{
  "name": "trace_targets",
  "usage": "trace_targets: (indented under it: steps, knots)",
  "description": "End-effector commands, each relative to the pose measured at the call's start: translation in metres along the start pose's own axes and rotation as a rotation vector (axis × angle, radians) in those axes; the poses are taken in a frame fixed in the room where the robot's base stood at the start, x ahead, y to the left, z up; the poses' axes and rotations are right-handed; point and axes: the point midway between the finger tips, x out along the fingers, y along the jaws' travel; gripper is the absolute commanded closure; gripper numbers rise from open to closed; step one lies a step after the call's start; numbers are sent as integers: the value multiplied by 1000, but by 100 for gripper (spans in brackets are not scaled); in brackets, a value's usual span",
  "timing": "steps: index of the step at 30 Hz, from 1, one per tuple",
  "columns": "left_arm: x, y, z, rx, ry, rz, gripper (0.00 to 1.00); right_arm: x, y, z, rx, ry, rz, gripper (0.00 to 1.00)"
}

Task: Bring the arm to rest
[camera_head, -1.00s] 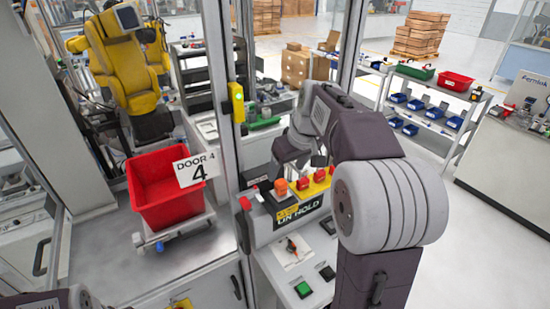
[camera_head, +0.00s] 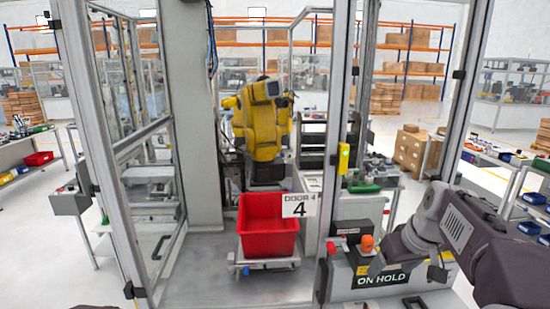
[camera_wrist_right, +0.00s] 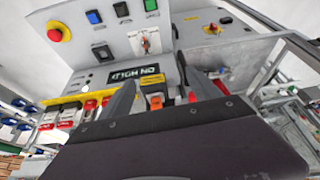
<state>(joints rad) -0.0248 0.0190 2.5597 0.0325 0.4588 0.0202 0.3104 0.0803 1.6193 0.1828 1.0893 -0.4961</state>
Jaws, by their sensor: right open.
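My right arm comes in from the right in the head view. Its gripper (camera_head: 378,263) is over the control panel marked ON HOLD (camera_head: 384,279), close to an orange knob (camera_head: 367,244). In the right wrist view the two dark fingers of the right gripper (camera_wrist_right: 162,88) stand apart with nothing held between them. The ON HOLD sign (camera_wrist_right: 134,75) and the orange knob (camera_wrist_right: 155,103) show beyond and between the fingers. I cannot tell the exact gap between the fingers and the panel. My left gripper is not in view.
Metal door posts (camera_head: 339,150) rise left of my right arm. The glass door (camera_head: 150,200) at left stands open.

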Motion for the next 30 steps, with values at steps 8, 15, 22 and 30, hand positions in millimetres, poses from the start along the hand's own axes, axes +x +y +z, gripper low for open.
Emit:
trace_targets:
  steps: [8,15,22,30]
  knots:
    - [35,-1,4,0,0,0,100,56,-44,38,-79,-87,-61,28]
    - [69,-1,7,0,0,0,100,129,-86,108,-122,-208,-95,28]
    - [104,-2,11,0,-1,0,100,212,-119,228,-59,-347,-58,28]
    - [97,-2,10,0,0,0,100,228,-113,255,152,-285,17,28]
